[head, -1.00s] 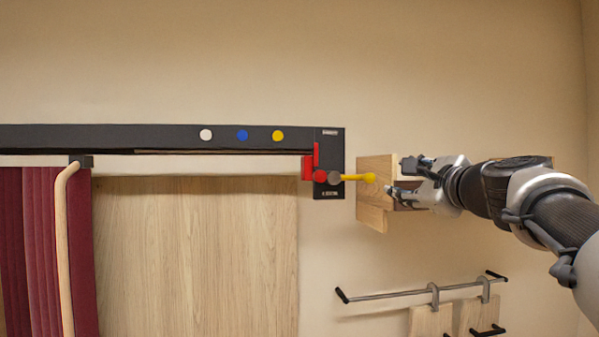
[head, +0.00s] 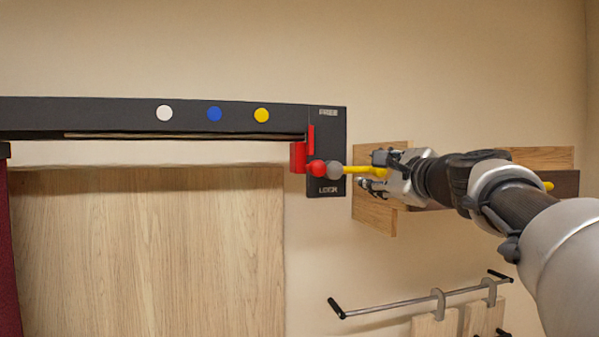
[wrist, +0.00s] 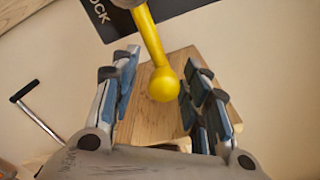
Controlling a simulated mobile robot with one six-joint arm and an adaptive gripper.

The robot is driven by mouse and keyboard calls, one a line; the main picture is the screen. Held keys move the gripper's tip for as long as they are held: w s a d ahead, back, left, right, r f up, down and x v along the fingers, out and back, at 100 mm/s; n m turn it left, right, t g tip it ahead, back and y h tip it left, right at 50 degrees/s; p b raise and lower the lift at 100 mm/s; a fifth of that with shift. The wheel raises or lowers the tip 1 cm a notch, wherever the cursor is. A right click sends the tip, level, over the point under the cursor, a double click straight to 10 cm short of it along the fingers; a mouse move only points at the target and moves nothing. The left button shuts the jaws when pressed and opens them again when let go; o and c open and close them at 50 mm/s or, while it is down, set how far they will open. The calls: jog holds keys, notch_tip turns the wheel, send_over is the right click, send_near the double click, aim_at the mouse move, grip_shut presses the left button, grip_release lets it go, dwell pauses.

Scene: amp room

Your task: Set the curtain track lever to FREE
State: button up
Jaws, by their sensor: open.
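The yellow lever (head: 361,169) sticks out to the right, roughly level, from a grey pivot (head: 334,169) on the black end plate (head: 328,140) of the curtain track. The plate reads FREE at its top and LOCK at its bottom. A red block and red knob (head: 316,168) sit beside the pivot. My gripper (head: 376,170) is open around the lever's outer end. In the wrist view, the lever's yellow ball end (wrist: 165,84) lies between the two open fingers of my gripper (wrist: 160,90), nearer the right finger; contact cannot be told.
A wooden wall piece (head: 374,212) is behind my gripper. The black track (head: 80,114) runs left with white, blue and yellow dots. A rail (head: 390,307) with hanging wooden boards is below. A dark red curtain (head: 8,260) hangs at far left.

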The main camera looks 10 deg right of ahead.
jog(key=shift+s+d+r, duration=0.1)
jog(key=shift+s+r, duration=0.1)
jog(key=shift+s, duration=0.25)
jog(key=shift+w, duration=0.1)
jog(key=c, duration=0.4)
grip_shut()
jog(key=shift+r, duration=0.1)
